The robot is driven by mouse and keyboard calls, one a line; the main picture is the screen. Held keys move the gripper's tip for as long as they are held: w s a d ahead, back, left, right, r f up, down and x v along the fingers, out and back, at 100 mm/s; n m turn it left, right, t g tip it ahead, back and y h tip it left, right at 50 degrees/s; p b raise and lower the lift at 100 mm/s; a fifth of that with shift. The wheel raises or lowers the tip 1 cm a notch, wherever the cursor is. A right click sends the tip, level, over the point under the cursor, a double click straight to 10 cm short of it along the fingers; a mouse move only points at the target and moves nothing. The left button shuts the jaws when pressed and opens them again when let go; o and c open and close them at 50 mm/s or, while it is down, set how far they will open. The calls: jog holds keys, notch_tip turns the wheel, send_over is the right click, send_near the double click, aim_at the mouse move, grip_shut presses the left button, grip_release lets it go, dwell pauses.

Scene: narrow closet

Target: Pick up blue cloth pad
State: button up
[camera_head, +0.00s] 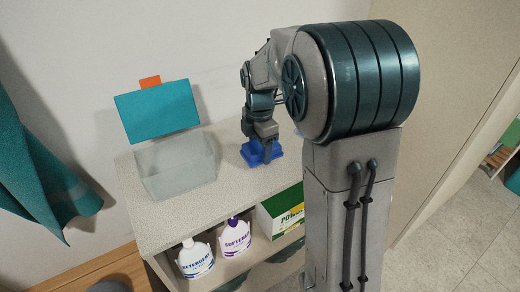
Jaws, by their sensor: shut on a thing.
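The blue cloth pad (251,155) is on the speckled top of a low shelf unit (225,194), right of a clear bin. My gripper (266,150) points down over the pad and is shut on it. The fingers hide the middle of the pad. The pad looks to be at or very near the shelf top; I cannot tell whether it touches it.
The clear bin (165,187) has a teal lid (157,109) standing up behind it, with an orange tab. Below are a detergent bottle (195,262), a softener bottle (234,240) and a green box (283,213). A teal towel (35,165) hangs at left.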

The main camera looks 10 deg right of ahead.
jog(key=r, duration=0.3)
jog(key=shift+w+d, duration=0.1)
jog(key=shift+d, duration=0.3)
jog(key=w+d+r, duration=0.1)
jog(key=d+r, duration=0.5)
jog(key=d, duration=0.4)
jog(key=shift+d+r, duration=0.2)
jog(key=shift+d, duration=0.2)
jog(key=shift+w, duration=0.1)
jog(key=shift+o, duration=1.3)
jog(key=shift+c, duration=0.7)
